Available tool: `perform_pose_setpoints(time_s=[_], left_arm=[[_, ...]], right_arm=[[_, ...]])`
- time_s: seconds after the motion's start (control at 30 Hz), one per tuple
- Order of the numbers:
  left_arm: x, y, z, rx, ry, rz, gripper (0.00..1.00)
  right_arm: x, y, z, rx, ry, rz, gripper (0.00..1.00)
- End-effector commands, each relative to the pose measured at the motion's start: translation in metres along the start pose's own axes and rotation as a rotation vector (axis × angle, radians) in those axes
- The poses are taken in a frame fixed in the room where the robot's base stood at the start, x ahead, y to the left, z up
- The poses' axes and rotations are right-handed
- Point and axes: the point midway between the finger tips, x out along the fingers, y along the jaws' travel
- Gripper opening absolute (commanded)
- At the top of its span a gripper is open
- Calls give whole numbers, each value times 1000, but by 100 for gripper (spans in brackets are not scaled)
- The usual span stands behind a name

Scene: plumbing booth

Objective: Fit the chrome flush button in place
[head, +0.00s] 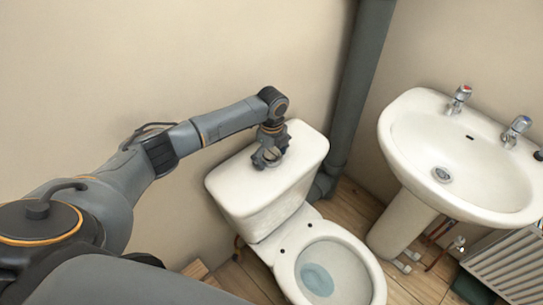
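My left gripper (267,159) points down at the middle of the white cistern lid (305,150). Its fingers are at or just above the lid's top. The fingers are small and overlap in this view, so I cannot tell whether they are open or shut. A small pale, shiny round shape shows among the fingers; I cannot tell whether it is the chrome flush button or part of the gripper. The button's hole in the lid is hidden behind the gripper. My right gripper is not in view.
The toilet bowl (335,277) is in front of the cistern. A grey pipe (360,85) runs down the wall right of it. A basin (465,160) with two taps stands at the right on a pedestal, with a radiator (510,262) below. The lid's right part is clear.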

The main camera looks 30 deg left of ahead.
Motion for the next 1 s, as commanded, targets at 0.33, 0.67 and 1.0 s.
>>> perform_pose_setpoints(time_s=[0.33,0.67,1.0], left_arm=[[-3,0,2,-1,-2,-2,90],[-53,-2,1,0,-3,-8,90],[-113,-1,0,0,-2,-5,90]], right_arm=[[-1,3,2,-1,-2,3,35],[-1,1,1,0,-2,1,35],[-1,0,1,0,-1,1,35]])
